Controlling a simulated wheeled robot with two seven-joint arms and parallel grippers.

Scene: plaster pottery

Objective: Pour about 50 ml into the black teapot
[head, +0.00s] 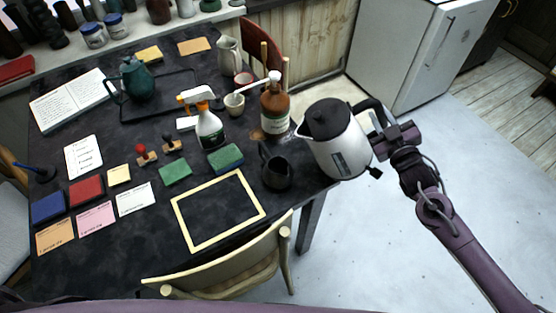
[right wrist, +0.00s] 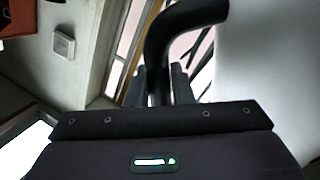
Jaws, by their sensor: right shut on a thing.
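A white kettle (head: 345,152) with a black lid and black handle is at the table's right edge in the head view, its spout towards the left. My right gripper (head: 381,140) is shut on its handle. In the right wrist view the black handle (right wrist: 160,45) passes between the fingers, and the white body (right wrist: 268,60) fills the right side. A small black pot (head: 277,172) stands on the table left of the kettle, apart from it; it seems to be the black teapot. Its inside is too dark to read. No liquid stream shows. My left gripper is out of view.
A brown bottle (head: 275,108) stands just behind the black pot, close to the kettle's spout. A dark green teapot (head: 138,79) stands at the back left. A chair (head: 235,262) is in front.

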